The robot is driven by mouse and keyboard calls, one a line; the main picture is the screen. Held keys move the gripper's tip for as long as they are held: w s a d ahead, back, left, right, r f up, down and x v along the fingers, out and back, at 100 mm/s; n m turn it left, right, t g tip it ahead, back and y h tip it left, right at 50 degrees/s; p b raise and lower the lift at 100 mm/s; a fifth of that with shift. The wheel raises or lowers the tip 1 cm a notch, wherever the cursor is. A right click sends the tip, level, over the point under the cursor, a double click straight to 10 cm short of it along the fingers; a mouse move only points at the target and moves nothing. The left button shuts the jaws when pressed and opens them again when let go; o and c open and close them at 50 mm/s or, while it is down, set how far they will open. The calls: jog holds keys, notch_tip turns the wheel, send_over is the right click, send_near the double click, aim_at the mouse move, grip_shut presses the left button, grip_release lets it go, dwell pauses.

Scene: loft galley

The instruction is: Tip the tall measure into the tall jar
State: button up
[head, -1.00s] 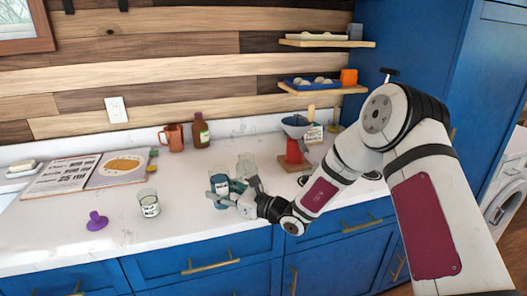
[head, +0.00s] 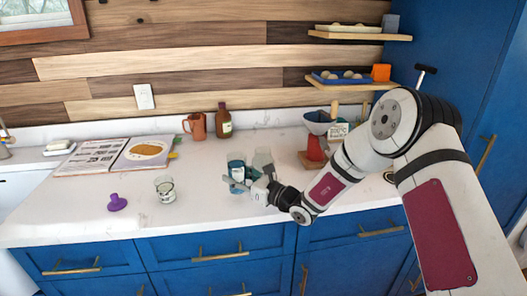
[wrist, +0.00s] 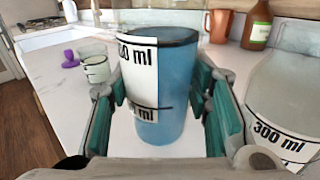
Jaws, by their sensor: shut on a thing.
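The tall measure (wrist: 178,85) is a clear, upright vessel with blue contents and a white label ending in "00 ml". It stands between my gripper's fingers (wrist: 165,110), which are shut on its sides. In the head view the measure (head: 236,166) is partly covered by my gripper (head: 246,183). The tall jar (wrist: 285,100) is clear glass, labelled "300 ml", just right of the measure in the wrist view and cut off by the frame edge. In the head view the jar (head: 262,159) stands behind my gripper. I cannot tell whether the measure touches the counter.
A short labelled glass (head: 165,189) and a purple object (head: 117,202) stand to the left. An orange mug (head: 195,126), a brown bottle (head: 224,122) and an open book (head: 115,156) are further back. A red stand (head: 315,150) is to the right.

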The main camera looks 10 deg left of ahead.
aim_at(243, 154)
jog(key=shift+w+d+r+m+b, duration=0.1)
jog(key=shift+w+r+m+b, duration=0.15)
jog(key=shift+m, duration=0.45)
jog(key=shift+d+r+m, duration=0.15)
jog(key=shift+r+m, duration=0.35)
jog(key=shift+r, duration=0.1)
jog(key=shift+w+d+r+m+y, duration=0.15)
jog(key=shift+w+r+m+y, duration=0.15)
jog(key=shift+r+m, duration=0.4)
jog(key=shift+w+d+r+m+b, duration=0.15)
jog(key=shift+w+m+b, duration=0.1)
jog(key=shift+m+b, duration=0.3)
jog(key=shift+r+m+t, duration=0.1)
jog(key=shift+m+t, duration=0.15)
jog(key=shift+t, duration=0.15)
jog(key=shift+w+d+r+m, duration=0.1)
jog(key=shift+r+m, duration=0.25)
jog(key=shift+r, duration=0.35)
jog(key=shift+w+d+r+m, duration=0.15)
jog(key=shift+r+m, duration=0.15)
jog(key=shift+r, duration=0.35)
jog(key=shift+w+d+r+m, duration=0.1)
jog(key=shift+r+m, duration=0.25)
jog(key=shift+r, duration=0.35)
jog(key=shift+f, duration=0.1)
